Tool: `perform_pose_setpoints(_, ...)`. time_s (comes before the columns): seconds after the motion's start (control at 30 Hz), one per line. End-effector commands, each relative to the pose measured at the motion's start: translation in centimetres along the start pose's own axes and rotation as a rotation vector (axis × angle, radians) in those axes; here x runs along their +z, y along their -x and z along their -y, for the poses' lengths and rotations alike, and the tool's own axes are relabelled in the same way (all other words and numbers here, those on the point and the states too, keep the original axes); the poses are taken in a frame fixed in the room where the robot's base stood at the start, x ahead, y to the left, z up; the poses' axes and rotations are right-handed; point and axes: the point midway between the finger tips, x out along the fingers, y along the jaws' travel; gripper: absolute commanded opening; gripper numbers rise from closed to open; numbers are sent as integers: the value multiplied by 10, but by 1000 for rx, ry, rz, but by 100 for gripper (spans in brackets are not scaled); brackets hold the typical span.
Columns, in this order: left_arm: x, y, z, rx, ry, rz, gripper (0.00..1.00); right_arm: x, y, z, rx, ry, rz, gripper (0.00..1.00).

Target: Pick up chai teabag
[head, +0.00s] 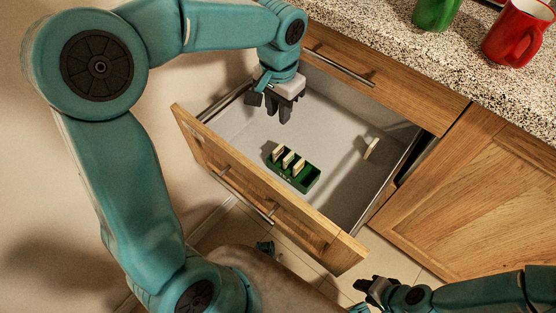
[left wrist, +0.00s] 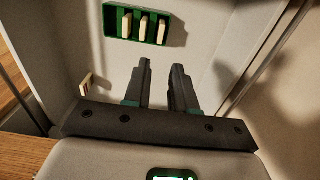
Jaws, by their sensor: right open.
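A green holder (head: 309,182) stands in the open drawer with three pale teabags (head: 288,160) upright in it. The holder also shows at the top of the left wrist view (left wrist: 109,20). A single teabag (head: 371,147) stands apart near the drawer's right wall; it shows at the left in the left wrist view (left wrist: 86,86). I cannot read which one is chai. My left gripper (head: 279,112) is inside the drawer area, behind the holder, pointing down; its fingers (left wrist: 162,68) are apart and empty. My right gripper (head: 368,290) is open, low outside the drawer.
The drawer's front panel (head: 255,178) and side walls surround the holder. The drawer floor is otherwise bare. A granite counter (head: 420,65) above holds a red mug (head: 512,35) and a green cup (head: 435,10). A closed cabinet door (head: 480,195) is at the right.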

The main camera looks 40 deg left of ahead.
Motion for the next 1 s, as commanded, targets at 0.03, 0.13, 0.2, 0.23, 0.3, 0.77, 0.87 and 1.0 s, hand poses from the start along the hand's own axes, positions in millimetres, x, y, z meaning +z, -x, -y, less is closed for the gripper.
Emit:
perform_pose_setpoints(0.03, 1, -15, 0, 0, 0, 6, 26, 0, -7, -2, 0, 0, 0, 43)
perform_pose_setpoints(0.13, 0, -41, 0, 0, -1, 6, 26, 0, -16, -6, 0, 0, 0, 43)
perform_pose_setpoints(0.2, 0, -57, 0, 0, 0, 5, 26, 0, -21, -8, 0, 0, 0, 43)
perform_pose_setpoints(0.23, 0, -64, 0, 0, 0, 7, 26, -1, -23, -8, 0, 0, 0, 43)
perform_pose_setpoints(0.3, 0, -77, 0, 1, -1, 5, 26, -1, -28, -10, 0, 0, 0, 43)
perform_pose_setpoints(0.77, 0, -125, 2, 1, 1, 3, 26, -2, -49, -18, 0, -1, -2, 43)
perform_pose_setpoints(0.87, 1, -142, 2, 0, 0, 4, 26, -3, -55, -21, 1, -6, -6, 43)
perform_pose_setpoints(1.0, 0, -148, 3, -1, 1, 0, 26, -5, -55, -22, 1, -10, -9, 43)
